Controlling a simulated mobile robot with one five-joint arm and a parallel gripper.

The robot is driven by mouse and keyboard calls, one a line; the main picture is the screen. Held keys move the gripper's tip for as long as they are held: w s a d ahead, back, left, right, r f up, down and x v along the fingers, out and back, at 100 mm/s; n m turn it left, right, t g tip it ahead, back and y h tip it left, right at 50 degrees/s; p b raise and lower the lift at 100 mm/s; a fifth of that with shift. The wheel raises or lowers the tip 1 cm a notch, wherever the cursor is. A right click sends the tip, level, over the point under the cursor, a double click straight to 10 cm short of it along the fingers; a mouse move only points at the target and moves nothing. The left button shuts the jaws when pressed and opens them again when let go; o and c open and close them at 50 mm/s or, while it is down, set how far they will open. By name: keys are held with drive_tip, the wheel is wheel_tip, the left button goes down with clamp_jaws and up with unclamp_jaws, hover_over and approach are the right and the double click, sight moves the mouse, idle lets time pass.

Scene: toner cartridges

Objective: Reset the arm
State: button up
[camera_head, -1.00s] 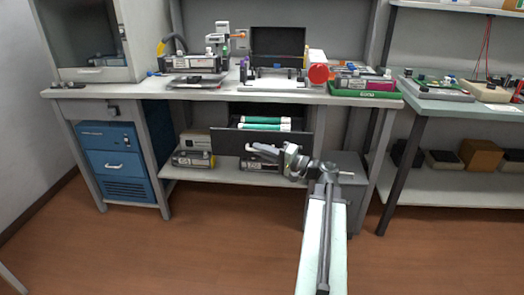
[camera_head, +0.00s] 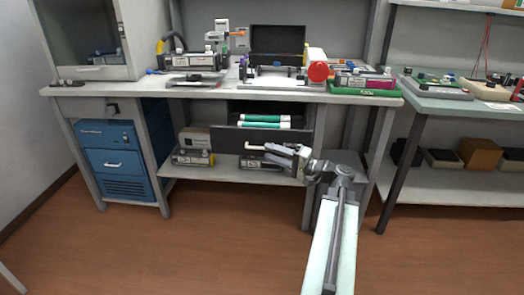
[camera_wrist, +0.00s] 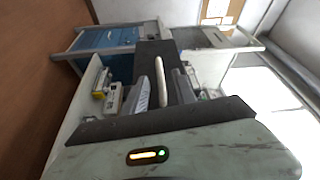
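My gripper (camera_head: 270,153) is in front of the lower part of the workbench, to the right of the middle of the head view. Its two grey fingers show a gap between them, and I see nothing clearly held. It overlaps a dark panel (camera_head: 228,139) under the bench in the head view; contact cannot be told. In the wrist view my fingers (camera_wrist: 160,85) point away over the dark panel (camera_wrist: 152,52). The task names no object. Two green and white cylinders (camera_head: 264,118) lie in a dark opening behind the panel.
The workbench (camera_head: 215,93) carries several devices, a red round part (camera_head: 318,72) and a green tray (camera_head: 365,91). A blue cabinet (camera_head: 112,150) stands at the left. A lower shelf (camera_head: 220,172) holds boxed cartridges (camera_head: 192,157). The brown floor (camera_head: 200,240) in front is clear.

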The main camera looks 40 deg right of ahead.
drive_tip(key=v, duration=0.2)
drive_tip(key=shift+s+d, duration=0.15)
drive_tip(key=shift+s, duration=0.1)
